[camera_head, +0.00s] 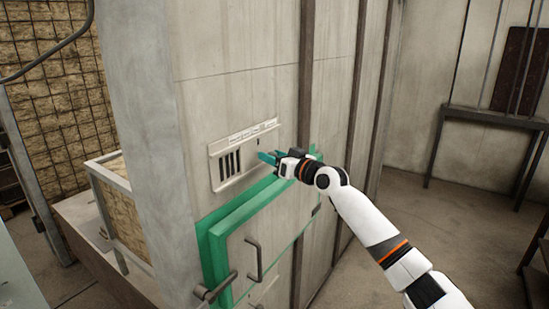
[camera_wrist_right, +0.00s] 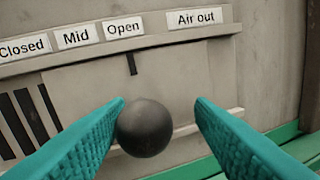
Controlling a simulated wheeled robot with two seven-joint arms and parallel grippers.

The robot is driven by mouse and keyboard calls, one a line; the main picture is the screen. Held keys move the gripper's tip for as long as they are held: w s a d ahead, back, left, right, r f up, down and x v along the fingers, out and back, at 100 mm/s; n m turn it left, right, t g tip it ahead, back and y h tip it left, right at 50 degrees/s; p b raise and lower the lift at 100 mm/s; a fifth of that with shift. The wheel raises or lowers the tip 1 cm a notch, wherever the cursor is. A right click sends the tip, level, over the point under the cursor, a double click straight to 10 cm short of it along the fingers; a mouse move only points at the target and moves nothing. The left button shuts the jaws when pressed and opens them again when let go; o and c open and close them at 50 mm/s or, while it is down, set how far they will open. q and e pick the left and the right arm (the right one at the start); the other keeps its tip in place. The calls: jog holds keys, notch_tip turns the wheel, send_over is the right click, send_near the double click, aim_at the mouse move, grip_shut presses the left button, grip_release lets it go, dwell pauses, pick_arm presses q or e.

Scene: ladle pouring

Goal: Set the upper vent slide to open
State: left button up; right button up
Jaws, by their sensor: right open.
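The upper vent slide (camera_head: 236,147) is a pale plate in a frame on the grey wall, with dark slots at its left. In the right wrist view the slide plate (camera_wrist_right: 90,90) has a dark round knob (camera_wrist_right: 145,127) and a short dark pointer mark (camera_wrist_right: 131,64). The mark stands just below the right part of the "Open" label (camera_wrist_right: 123,28). My right gripper (camera_head: 264,157) is open at the plate's right part. Its teal fingers lie either side of the knob, the left one close to it; contact cannot be told. My left gripper is not in view.
Labels "Closed" (camera_wrist_right: 24,48), "Mid" (camera_wrist_right: 76,37) and "Air out" (camera_wrist_right: 194,18) line the strip above the slide. A green-framed door (camera_head: 215,245) with dark handles (camera_head: 254,258) is below.

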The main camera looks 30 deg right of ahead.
jog(key=shift+s+a+f, duration=0.1)
jog(key=shift+s+a, duration=0.1)
jog(key=shift+s, duration=0.15)
jog(key=s+d+b, duration=0.2)
jog(key=s+b, duration=0.2)
jog(key=s, duration=0.7)
jog(key=shift+d+b, duration=0.35)
jog(key=shift+d, duration=0.05)
